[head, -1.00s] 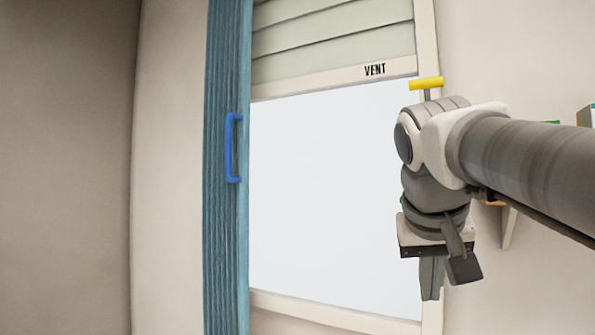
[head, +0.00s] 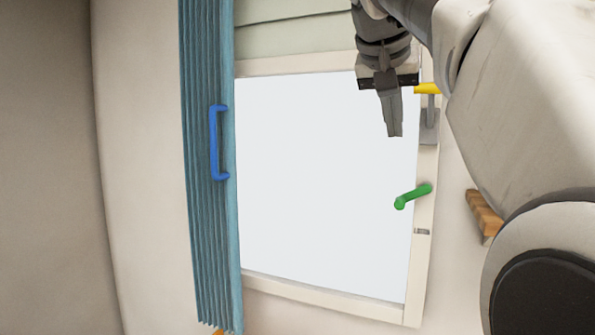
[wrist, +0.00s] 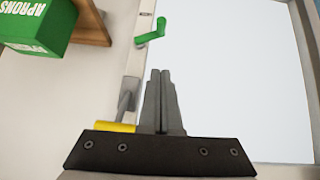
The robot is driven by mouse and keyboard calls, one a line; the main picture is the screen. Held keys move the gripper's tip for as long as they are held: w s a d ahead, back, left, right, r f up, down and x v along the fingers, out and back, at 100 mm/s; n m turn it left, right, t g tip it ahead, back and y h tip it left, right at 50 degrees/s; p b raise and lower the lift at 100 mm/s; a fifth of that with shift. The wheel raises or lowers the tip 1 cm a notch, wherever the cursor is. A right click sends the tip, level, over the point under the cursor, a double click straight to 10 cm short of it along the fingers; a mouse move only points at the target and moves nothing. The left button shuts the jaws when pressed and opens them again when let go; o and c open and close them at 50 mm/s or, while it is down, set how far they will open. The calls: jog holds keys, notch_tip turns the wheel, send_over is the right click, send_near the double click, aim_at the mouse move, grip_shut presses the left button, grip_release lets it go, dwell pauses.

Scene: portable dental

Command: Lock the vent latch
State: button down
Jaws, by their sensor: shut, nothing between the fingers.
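The likely vent latch is a yellow-handled lever (head: 427,89) on a grey stem and base plate (head: 430,125), on the right side of the window frame. Its yellow end points sideways and is partly hidden by my arm. In the wrist view the yellow handle (wrist: 112,127) lies just left of my fingers, partly behind the gripper body. My gripper (head: 394,132) is shut and empty, its fingers in front of the pane, left of the lever. In the wrist view the fingers (wrist: 161,73) are pressed together. I cannot tell whether the gripper touches the lever.
A green handle (head: 413,196) sits lower on the right frame. A blue pull (head: 216,142) is on the teal folded curtain (head: 205,250) at left. A green aprons box (wrist: 38,25) stands on a wooden shelf (wrist: 91,22). The white pane (head: 310,190) is unobstructed below my gripper.

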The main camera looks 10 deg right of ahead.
jog(key=shift+d+f, duration=0.1)
jog(key=shift+f, duration=0.05)
jog(key=b, duration=0.1)
send_over(400, 196)
jog(key=s+a, duration=0.2)
jog(key=f, duration=0.9)
jog(key=shift+s, duration=0.2)
jog(key=shift+s+f, duration=0.15)
jog(key=shift+f, duration=0.85)
